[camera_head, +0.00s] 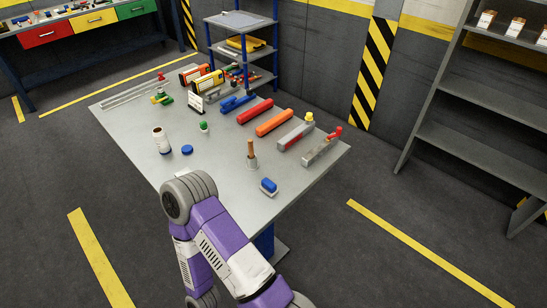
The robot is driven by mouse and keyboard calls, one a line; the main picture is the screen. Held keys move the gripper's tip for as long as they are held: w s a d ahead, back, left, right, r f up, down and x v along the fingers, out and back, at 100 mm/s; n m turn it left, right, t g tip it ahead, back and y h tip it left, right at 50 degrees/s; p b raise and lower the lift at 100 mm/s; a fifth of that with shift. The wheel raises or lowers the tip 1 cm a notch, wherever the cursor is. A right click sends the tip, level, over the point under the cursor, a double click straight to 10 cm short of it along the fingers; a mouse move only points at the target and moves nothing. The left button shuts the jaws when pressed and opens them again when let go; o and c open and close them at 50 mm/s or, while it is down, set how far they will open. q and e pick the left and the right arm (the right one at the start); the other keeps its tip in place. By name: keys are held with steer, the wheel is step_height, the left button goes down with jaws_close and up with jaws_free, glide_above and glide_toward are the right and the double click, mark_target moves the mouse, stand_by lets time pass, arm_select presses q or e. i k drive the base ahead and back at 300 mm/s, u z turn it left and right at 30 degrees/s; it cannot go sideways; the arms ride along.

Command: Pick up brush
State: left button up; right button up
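On the grey worktable (220,183) stands an upright item with a brown wooden handle (251,148) and a pale grey lower part; it looks like a brush, or a handle in a small cup. A small blue block with a pale underside (268,185) lies near the table's front right edge; it could also be a brush. I cannot tell for sure which is the brush. One purple and white arm of mine rises from the bottom, its rounded grey joint over the table's near edge. No gripper fingertips show.
Metal shelves (490,110) stand at right. Floor to the right is clear.

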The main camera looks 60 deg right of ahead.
mark_target(251, 141)
steer(key=z, duration=1.3)
